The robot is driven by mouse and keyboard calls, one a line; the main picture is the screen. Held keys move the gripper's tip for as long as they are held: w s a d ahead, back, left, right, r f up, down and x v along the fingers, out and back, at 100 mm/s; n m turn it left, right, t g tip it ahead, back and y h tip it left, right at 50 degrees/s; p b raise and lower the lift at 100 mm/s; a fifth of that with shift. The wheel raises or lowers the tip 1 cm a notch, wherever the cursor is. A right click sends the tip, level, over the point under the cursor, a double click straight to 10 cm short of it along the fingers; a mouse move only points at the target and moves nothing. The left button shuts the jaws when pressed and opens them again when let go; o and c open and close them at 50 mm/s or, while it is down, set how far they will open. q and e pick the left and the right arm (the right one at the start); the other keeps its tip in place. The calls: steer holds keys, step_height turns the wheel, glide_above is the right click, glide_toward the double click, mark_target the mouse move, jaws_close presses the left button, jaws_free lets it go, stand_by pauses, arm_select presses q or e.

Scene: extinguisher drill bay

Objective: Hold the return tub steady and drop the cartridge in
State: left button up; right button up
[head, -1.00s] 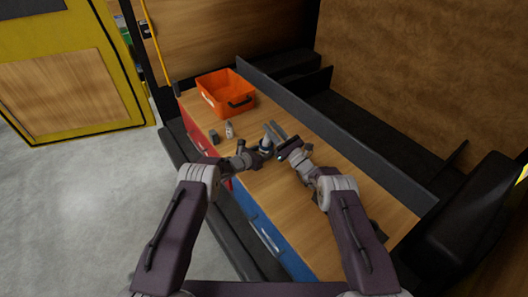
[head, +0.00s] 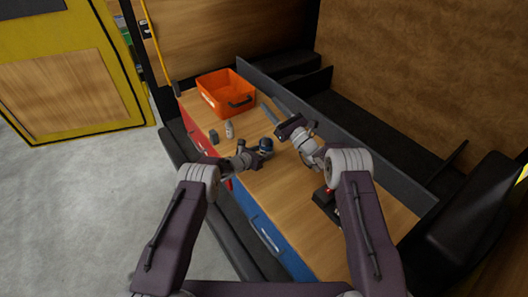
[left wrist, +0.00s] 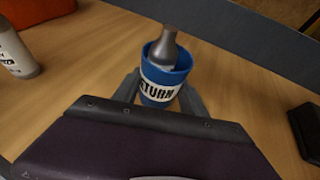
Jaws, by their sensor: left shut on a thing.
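The return tub (head: 265,146) is a small blue cup on the wooden bench top. In the left wrist view the tub (left wrist: 160,91) shows a white band reading "TURN". My left gripper (head: 259,149) is shut on it, one finger on each side in the left wrist view (left wrist: 158,97). The grey cartridge (left wrist: 167,46) stands inside the tub with its narrow upper end above the rim; its lower part is hidden. My right gripper (head: 273,108) is apart from the tub, above and beyond it, and looks open and empty.
An orange bin (head: 212,101) stands at the far end of the bench. A small pale canister (head: 229,130) and a dark block (head: 213,137) stand left of the tub. A dark device with red (head: 327,201) lies nearer on the right. A dark ledge (head: 340,142) edges the bench's right side.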

stand_by(0.4)
arm_select(q)
steer(key=o, duration=1.6)
steer(key=v, duration=1.2)
steer(key=shift+a, duration=0.1)
steer(key=shift+f, duration=0.1)
